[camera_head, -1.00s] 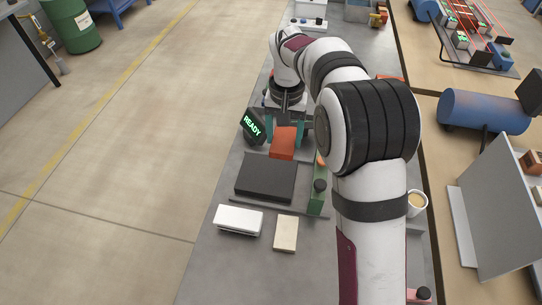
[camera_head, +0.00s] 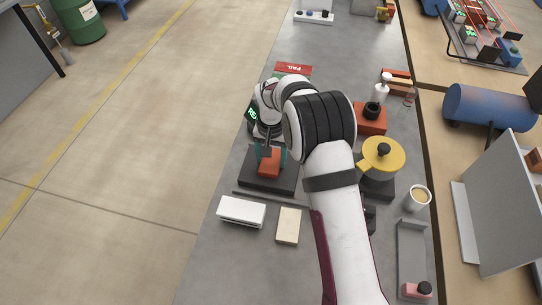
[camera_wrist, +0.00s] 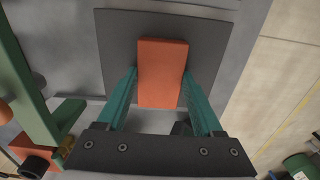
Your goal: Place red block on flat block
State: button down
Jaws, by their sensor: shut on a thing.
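The red block (camera_head: 269,163) is between the teal fingers of my gripper (camera_head: 271,155), which is shut on it. The flat block (camera_head: 256,181) is a dark, wide slab on the grey bench, and the red block is over it. In the wrist view the red block (camera_wrist: 163,65) stands out against the dark flat block (camera_wrist: 116,45), with a finger of my gripper (camera_wrist: 160,88) on each side. I cannot tell whether the red block touches the slab or hangs just above it. My arm hides part of the bench to the right.
A white box (camera_head: 242,211) and a cream block (camera_head: 289,226) lie in front of the slab. A yellow-topped item (camera_head: 383,155), a cup (camera_head: 417,198) and a grey tray (camera_head: 411,245) stand to the right. A green fixture (camera_wrist: 38,110) is close at left in the wrist view.

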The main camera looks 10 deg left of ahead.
aim_at(271, 161)
jog(key=shift+c, duration=0.2)
grip_release()
notch_tip(271, 161, up, 12)
jog(key=s+d+r+m, duration=0.2)
jog(key=s+d+r, duration=0.6)
jog(key=d, duration=0.1)
jog(key=s+d+f+m+y, duration=0.1)
jog(key=s+d, duration=0.3)
jog(key=s, duration=0.8)
jog(key=s+d+m, duration=0.2)
jog(key=s+d, duration=0.2)
jog(key=s, duration=0.7)
jog(key=shift+s+d+f+m+y, duration=0.3)
jog(key=shift+s+f+y, duration=0.05)
jog(key=shift+f+y, duration=0.05)
